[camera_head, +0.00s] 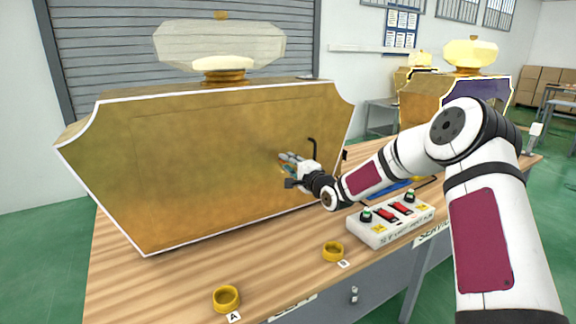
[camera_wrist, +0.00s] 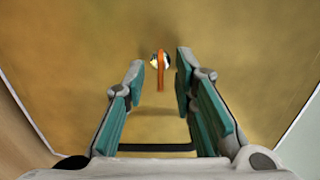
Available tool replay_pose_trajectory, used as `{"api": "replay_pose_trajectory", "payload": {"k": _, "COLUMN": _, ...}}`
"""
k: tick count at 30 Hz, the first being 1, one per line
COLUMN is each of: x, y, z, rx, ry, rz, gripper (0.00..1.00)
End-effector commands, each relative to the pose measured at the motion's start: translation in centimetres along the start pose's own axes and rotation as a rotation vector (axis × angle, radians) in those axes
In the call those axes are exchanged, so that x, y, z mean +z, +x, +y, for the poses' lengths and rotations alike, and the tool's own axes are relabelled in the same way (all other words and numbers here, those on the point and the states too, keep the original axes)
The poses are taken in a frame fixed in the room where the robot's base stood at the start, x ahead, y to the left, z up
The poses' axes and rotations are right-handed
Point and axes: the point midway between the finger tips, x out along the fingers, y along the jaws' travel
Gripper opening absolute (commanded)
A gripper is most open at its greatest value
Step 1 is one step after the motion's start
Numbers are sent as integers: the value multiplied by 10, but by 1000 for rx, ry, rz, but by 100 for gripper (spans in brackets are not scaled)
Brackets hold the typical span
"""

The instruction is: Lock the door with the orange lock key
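The door is the large golden front panel (camera_head: 200,170) of a perfume-bottle-shaped machine, and it looks closed. It also fills most of the wrist view (camera_wrist: 80,50). The orange lock key (camera_wrist: 161,72) is a thin upright strip in a small round lock on the panel. My gripper (camera_head: 286,170) is at the panel's right part. In the wrist view, my gripper (camera_wrist: 160,62) is open, with one finger on each side of the key and a visible gap to each. In the head view, the key cannot be made out. A black bent handle (camera_head: 312,148) stands just above my gripper.
A white control box (camera_head: 385,228) with red switches and green knobs sits on the wooden table (camera_head: 140,270), below my arm. Yellow rings (camera_head: 226,298) lie near the front edge, by labels A and B. Another golden bottle-shaped machine (camera_head: 425,100) stands behind on the right.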

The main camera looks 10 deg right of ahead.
Motion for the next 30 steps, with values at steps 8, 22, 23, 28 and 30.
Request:
{"api": "replay_pose_trajectory", "payload": {"k": 8, "x": 0, "y": 7, "z": 0, "rx": 1, "ry": 1, "rz": 1, "gripper": 25}}
{"api": "replay_pose_trajectory", "payload": {"k": 22, "x": 0, "y": 7, "z": 0, "rx": 1, "ry": 0, "rz": 0, "gripper": 0}}
{"api": "replay_pose_trajectory", "payload": {"k": 23, "x": 0, "y": 7, "z": 0, "rx": 1, "ry": -1, "rz": 0, "gripper": 0}}
{"api": "replay_pose_trajectory", "payload": {"k": 28, "x": 0, "y": 7, "z": 0, "rx": 1, "ry": -26, "rz": 0, "gripper": 0}}
{"api": "replay_pose_trajectory", "payload": {"k": 30, "x": 0, "y": 7, "z": 1, "rx": 1, "ry": -51, "rz": 0, "gripper": 0}}
